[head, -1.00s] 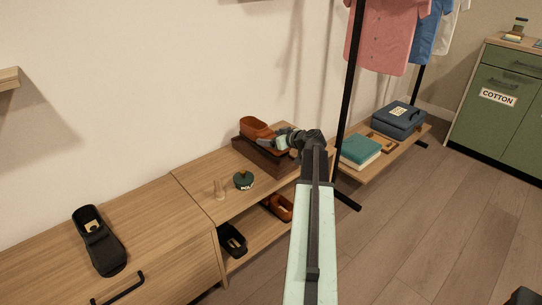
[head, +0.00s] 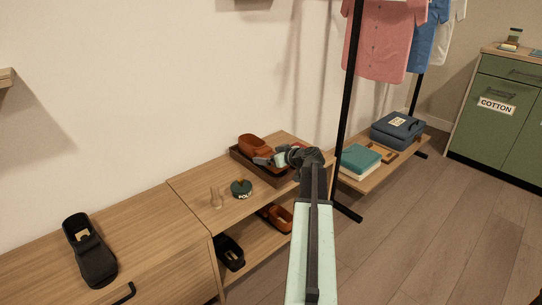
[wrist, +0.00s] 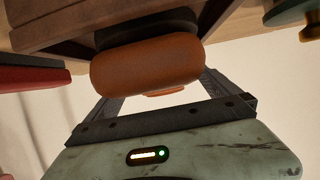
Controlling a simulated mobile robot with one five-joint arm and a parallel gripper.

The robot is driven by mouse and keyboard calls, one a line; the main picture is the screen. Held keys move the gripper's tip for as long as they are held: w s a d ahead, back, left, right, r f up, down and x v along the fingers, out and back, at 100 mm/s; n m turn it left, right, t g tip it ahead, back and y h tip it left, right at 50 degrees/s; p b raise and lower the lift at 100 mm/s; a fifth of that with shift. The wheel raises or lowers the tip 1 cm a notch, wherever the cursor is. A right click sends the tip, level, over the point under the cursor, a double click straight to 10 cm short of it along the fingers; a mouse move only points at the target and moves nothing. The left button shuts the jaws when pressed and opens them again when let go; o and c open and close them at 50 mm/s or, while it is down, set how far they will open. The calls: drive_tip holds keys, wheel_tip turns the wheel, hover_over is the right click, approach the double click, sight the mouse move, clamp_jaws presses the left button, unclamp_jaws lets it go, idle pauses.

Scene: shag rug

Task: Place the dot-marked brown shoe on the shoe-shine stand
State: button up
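The brown shoe (head: 251,144) is at a dark brown wooden box (head: 247,165), apparently the shoe-shine stand, on the wooden bench. My gripper (head: 266,160) is at the shoe's right end. In the wrist view the shoe (wrist: 147,66) fills the gap between my two fingers, which look closed on its sides; their tips are hidden behind it. A dark block (wrist: 150,25) lies against the shoe over the stand's wood (wrist: 60,25). I cannot tell whether the shoe rests fully on it. No dot mark shows. Another brown shoe (head: 276,218) sits on the lower shelf.
A green polish tin (head: 241,189) and a small wooden peg (head: 216,198) stand left of the stand. A black shoe (head: 88,250) lies on the left cabinet, another (head: 229,252) on the lower shelf.

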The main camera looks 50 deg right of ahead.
drive_tip(key=shift+r+p, duration=0.3)
drive_tip(key=p+v, duration=0.4)
drive_tip(key=v, duration=0.7)
drive_tip(key=shift+s, duration=0.45)
